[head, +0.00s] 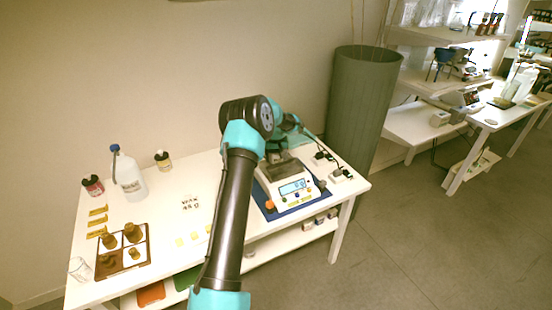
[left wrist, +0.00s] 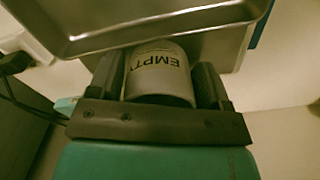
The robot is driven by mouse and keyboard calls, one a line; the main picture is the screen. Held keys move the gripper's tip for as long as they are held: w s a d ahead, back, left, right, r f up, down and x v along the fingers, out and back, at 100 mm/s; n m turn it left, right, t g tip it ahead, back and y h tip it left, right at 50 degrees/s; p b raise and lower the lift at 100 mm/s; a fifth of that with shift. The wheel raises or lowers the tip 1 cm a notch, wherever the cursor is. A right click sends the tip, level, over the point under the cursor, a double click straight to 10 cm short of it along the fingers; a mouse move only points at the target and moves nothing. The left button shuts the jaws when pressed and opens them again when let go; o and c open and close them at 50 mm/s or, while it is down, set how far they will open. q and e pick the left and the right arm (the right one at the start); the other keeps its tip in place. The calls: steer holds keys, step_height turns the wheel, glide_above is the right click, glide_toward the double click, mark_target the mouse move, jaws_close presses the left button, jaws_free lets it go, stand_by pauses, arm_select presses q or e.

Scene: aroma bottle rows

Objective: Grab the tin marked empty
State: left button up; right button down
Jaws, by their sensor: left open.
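The tin marked EMPTY (left wrist: 158,82) is a pale cylinder with dark lettering in the left wrist view. It lies between the two dark fingers of my left gripper (left wrist: 158,72), with a finger close on each side. The jaws are open, and I cannot tell whether either finger touches the tin. A metal tray (left wrist: 150,38) lies just beyond it. In the head view my left arm reaches over the table toward the back of the digital scale (head: 292,187), and the tin is hidden there. My right gripper is not in view.
The white table (head: 178,200) holds a wooden rack (head: 149,262) with brown bottles, a clear wash bottle (head: 130,178), small jars and yellow labels at left. Black plugs or adapters (head: 341,174) lie right of the scale. A tall grey bin (head: 362,105) stands behind the table.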

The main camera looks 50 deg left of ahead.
arm_select(q)
steer(key=c, duration=0.7)
steer(key=shift+r, duration=0.2)
step_height(320, 180, up, 3)
steer(key=shift+r, duration=0.15)
steer(key=s+d, duration=0.3)
steer(key=d, duration=0.1)
steer(key=s+d+r, duration=0.1)
steer(key=s+d, duration=0.6)
steer(key=d, duration=0.1)
steer(key=shift+s+r, duration=0.2)
steer(key=shift+s, duration=0.05)
